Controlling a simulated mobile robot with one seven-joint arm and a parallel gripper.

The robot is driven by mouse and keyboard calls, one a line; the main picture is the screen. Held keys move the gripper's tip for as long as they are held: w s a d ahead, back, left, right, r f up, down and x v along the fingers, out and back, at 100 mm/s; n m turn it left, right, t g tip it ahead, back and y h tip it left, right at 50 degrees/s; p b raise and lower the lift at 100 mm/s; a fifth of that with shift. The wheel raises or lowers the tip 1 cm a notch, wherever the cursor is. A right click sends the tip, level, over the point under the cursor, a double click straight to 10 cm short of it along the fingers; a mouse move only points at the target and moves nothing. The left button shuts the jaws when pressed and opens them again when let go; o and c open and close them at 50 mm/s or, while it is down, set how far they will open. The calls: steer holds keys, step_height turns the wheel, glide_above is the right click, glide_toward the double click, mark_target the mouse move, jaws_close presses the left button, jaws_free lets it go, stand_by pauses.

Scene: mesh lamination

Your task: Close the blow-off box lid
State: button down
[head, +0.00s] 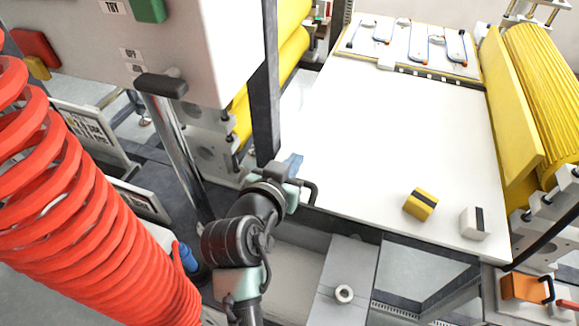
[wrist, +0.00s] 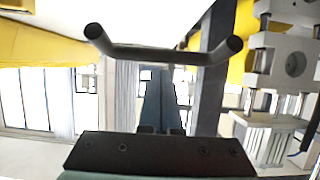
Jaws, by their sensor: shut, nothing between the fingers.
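My gripper (head: 293,163) is shut and empty. It is raised near the left front corner of the white table, beside a dark upright post. In the wrist view its closed blue-grey fingers (wrist: 160,100) point away, with nothing between them. A pale, open-looking box (head: 297,244) lies in front of the table, partly hidden by my arm. A grey flat panel with a round knob (head: 344,293), possibly the lid, lies at its right side. My gripper is apart from the panel, farther back and to the left. I cannot tell how the panel is attached.
The white table (head: 400,130) carries a yellow-and-black block (head: 420,204) and a white-and-black block (head: 475,222). Yellow rollers (head: 545,85) stand at right. A dark post (head: 266,90) rises close beside my gripper. A red coiled hose (head: 75,190) fills the left. The table's middle is clear.

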steer(key=shift+s+a+f, duration=0.15)
steer(key=shift+s+f, duration=0.1)
steer(key=shift+s, duration=0.25)
steer(key=shift+s+a+f, duration=0.15)
steer(key=shift+s+f, duration=0.1)
steer(key=shift+s, duration=0.25)
steer(key=shift+f, duration=0.15)
